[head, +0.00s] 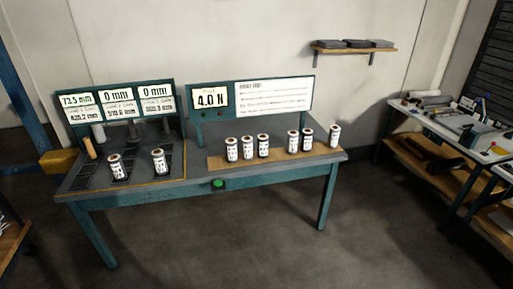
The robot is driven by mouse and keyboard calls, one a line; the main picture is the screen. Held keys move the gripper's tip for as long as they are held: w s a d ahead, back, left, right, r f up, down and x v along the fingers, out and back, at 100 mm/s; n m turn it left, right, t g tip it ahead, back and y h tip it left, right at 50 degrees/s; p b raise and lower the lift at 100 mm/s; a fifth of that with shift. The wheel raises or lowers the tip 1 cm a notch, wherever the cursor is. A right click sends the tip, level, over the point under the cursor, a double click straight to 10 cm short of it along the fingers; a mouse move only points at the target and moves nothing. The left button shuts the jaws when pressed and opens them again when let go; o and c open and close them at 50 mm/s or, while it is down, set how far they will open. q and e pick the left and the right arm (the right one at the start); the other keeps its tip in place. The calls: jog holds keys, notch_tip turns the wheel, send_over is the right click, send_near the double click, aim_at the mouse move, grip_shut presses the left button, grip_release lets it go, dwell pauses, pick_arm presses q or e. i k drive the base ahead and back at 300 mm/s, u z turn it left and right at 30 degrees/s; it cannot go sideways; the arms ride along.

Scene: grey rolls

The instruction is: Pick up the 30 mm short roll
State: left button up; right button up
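Several small white-labelled rolls stand upright on a teal-framed table (195,187). A row of them, from a left one (232,149) to a right one (334,136), stands on a wooden strip (218,162). Two more rolls, one at left (116,166) and one at right (158,162), stand on the dark left part of the table. The print on the roll labels is too small to read, so I cannot tell which is the 30 mm short roll. Neither of my grippers is in view.
A left display board (119,102) shows 73.5 mm, 0 mm and 0 mm; another board (210,98) shows 4.0 N. A green button (218,184) is on the table's front edge. A cluttered workbench (440,135) stands at right. The floor in front (220,245) is clear.

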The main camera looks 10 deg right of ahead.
aim_at(116, 165)
jog(key=k, duration=1.15)
jog(key=u, duration=0.7)
jog(key=i, duration=2.9)
jog(key=u, duration=0.15)
